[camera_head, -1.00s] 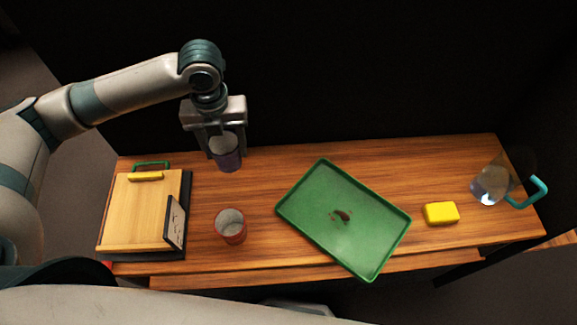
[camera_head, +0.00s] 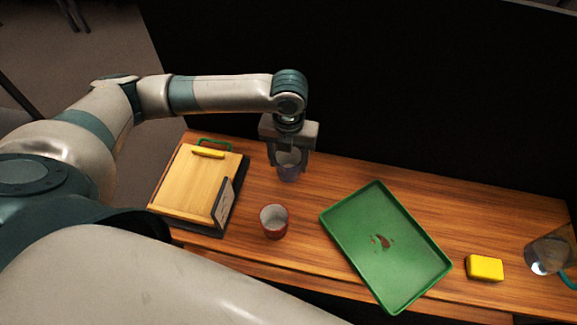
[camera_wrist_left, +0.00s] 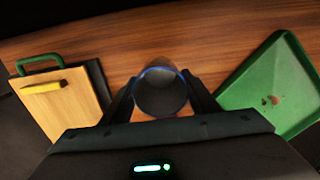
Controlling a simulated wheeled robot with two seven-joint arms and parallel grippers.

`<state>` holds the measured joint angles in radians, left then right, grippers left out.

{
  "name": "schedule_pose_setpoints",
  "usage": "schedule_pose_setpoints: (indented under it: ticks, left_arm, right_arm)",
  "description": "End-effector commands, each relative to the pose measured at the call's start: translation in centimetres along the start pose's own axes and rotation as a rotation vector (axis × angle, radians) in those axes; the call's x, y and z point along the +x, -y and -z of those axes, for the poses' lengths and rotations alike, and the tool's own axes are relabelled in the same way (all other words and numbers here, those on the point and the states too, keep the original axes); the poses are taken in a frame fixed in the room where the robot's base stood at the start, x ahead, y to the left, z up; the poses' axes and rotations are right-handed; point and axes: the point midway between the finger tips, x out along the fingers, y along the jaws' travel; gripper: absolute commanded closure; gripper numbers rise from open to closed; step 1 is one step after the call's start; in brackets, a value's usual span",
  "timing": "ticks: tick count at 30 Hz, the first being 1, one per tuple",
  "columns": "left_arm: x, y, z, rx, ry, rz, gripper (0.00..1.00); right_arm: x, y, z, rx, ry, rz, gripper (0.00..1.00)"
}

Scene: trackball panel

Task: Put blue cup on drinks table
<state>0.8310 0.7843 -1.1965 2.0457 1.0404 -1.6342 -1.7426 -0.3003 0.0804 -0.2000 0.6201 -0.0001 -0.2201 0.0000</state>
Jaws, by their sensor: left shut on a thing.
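A blue cup (camera_head: 289,171) is upright between the fingers of my left gripper (camera_head: 289,163), near the back of the wooden table (camera_head: 345,177). The gripper is shut on it. In the left wrist view the cup's blue-rimmed mouth (camera_wrist_left: 161,91) shows between the two dark fingers. Part of the cup is hidden behind the fingers, and I cannot tell whether its base touches the table. My right gripper is not in view. I cannot tell from the frames whether this wooden table is the drinks table.
A red cup (camera_head: 274,222) stands in front of the gripper. A green tray (camera_head: 350,225) with brown marks lies to the right, then a yellow block (camera_head: 485,267) and a clear pitcher (camera_head: 548,253). A wooden board with a green handle (camera_head: 190,180) and a small framed card (camera_head: 222,203) are at left.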

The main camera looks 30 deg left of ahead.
Motion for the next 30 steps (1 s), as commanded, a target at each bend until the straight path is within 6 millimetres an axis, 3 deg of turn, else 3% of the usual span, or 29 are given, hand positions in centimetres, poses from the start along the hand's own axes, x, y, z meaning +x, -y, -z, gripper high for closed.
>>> schedule_pose_setpoints:
  ticks: [10, 23, 24, 26, 30]
  left_arm:
    - [3.4, 0.0, 0.1, 0.0, -0.002, -0.001, 0.7]
    - [3.9, 0.0, 0.1, 0.001, -0.001, 0.0, 0.7]
    - [3.9, 0.0, 0.1, 0.001, -0.001, 0.0, 0.41]
    - [3.9, 0.0, 0.1, 0.001, -0.001, 0.0, 0.27]
    - [3.9, 0.0, 0.1, 0.001, -0.001, 0.0, 0.27]
  right_arm:
    - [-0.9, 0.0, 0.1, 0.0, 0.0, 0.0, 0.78]
    - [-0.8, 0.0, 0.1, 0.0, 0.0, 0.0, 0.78]
    - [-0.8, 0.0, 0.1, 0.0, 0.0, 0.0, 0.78]
    - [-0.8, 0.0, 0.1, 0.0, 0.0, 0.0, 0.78]
    - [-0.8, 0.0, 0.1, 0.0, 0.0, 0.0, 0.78]
